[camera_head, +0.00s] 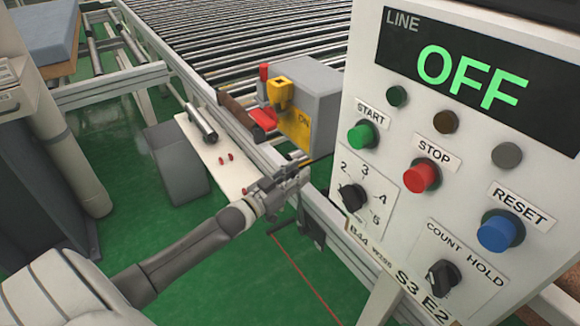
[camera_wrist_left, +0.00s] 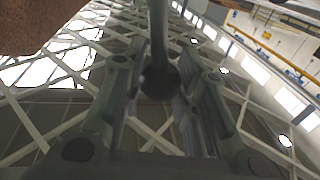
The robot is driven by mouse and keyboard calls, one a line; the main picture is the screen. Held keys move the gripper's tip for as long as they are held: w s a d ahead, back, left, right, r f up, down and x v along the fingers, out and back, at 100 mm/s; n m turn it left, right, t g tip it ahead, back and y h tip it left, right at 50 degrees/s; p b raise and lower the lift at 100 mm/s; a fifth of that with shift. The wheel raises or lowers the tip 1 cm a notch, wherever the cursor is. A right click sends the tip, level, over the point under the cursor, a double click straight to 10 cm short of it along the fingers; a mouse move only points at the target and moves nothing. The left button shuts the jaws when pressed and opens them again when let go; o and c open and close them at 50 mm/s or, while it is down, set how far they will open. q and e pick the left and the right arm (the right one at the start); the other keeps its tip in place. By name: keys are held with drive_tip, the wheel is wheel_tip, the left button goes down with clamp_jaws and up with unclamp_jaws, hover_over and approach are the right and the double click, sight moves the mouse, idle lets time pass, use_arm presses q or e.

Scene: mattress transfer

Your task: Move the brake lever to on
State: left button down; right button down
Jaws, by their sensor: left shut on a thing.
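My left gripper (camera_head: 288,182) is low beside the conveyor frame, in front of the yellow plate (camera_head: 296,126) marked ON. It is shut on the brake lever (camera_head: 319,160), a thin dark rod reaching from near the plate to the fingers. In the left wrist view the lever's dark round knob (camera_wrist_left: 159,84) sits between the two fingers, its rod running up the picture. The fingers hide part of the lever in the head view. The lever's exact setting cannot be told. My right gripper is not in view.
A grey box (camera_head: 309,91) with a yellow and red fitting stands by the roller conveyor (camera_head: 250,35). The control panel (camera_head: 400,200) at right reads OFF and has several buttons and knobs. A blue-grey mattress (camera_head: 45,30) lies at top left. Green floor is open below.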

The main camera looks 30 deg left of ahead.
use_arm(q)
drive_tip(key=s+d+f+m+t+h, duration=0.1)
drive_tip(key=s+d+m, duration=0.4)
drive_tip(key=d+m, duration=0.3)
drive_tip(key=shift+d+f+m+h, duration=0.2)
drive_tip(key=shift+d+m+h, duration=0.1)
drive_tip(key=shift+d, duration=1.9)
drive_tip(key=shift+s+f, duration=0.1)
drive_tip(key=c, duration=1.1)
unclamp_jaws()
drive_tip(key=shift+d, duration=0.15)
drive_tip(key=v, duration=1.2)
